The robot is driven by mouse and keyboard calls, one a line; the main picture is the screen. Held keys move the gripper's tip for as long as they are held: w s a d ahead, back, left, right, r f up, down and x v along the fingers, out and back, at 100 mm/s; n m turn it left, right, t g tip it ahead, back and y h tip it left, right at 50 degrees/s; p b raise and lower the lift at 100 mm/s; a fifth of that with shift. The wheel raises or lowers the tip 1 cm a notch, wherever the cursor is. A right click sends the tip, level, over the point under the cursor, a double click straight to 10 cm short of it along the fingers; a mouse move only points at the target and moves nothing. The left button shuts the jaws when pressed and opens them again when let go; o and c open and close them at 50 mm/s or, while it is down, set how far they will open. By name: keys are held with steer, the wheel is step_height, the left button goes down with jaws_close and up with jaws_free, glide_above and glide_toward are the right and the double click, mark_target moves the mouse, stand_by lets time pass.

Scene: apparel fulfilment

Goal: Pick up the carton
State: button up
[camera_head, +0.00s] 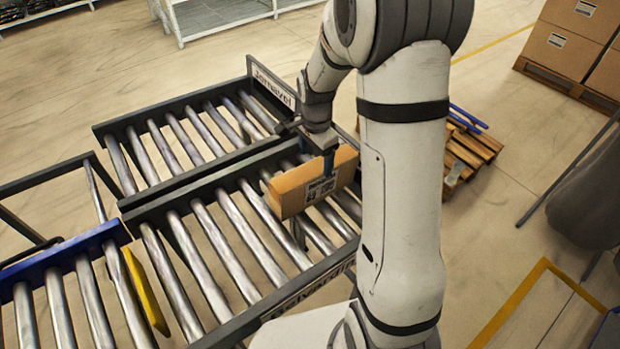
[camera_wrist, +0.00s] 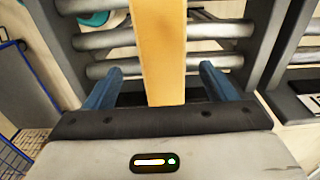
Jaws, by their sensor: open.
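The carton (camera_head: 298,190) is a thin brown box with a dark-printed label, standing on edge on the roller conveyor in the head view. In the wrist view its narrow tan edge (camera_wrist: 158,60) runs up the middle of the picture. My gripper (camera_head: 328,160) is over the carton from above, with one blue finger showing in front of the labelled face. In the wrist view my gripper (camera_wrist: 160,88) is open, with a blue finger on each side of the carton and a gap between each finger and the carton.
The carton's conveyor (camera_head: 215,245) has dark side rails, and a second roller conveyor (camera_head: 185,140) lies beside it. A yellow bar (camera_head: 146,290) crosses the rollers at lower left. A wooden pallet (camera_head: 470,150) and stacked cartons (camera_head: 568,45) stand on the floor to the right.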

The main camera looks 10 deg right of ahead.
mark_target(315, 168)
step_height(315, 168, down, 7)
steer(key=shift+f+p, duration=0.15)
steer(key=shift+p, duration=0.35)
steer(key=c, duration=1.4)
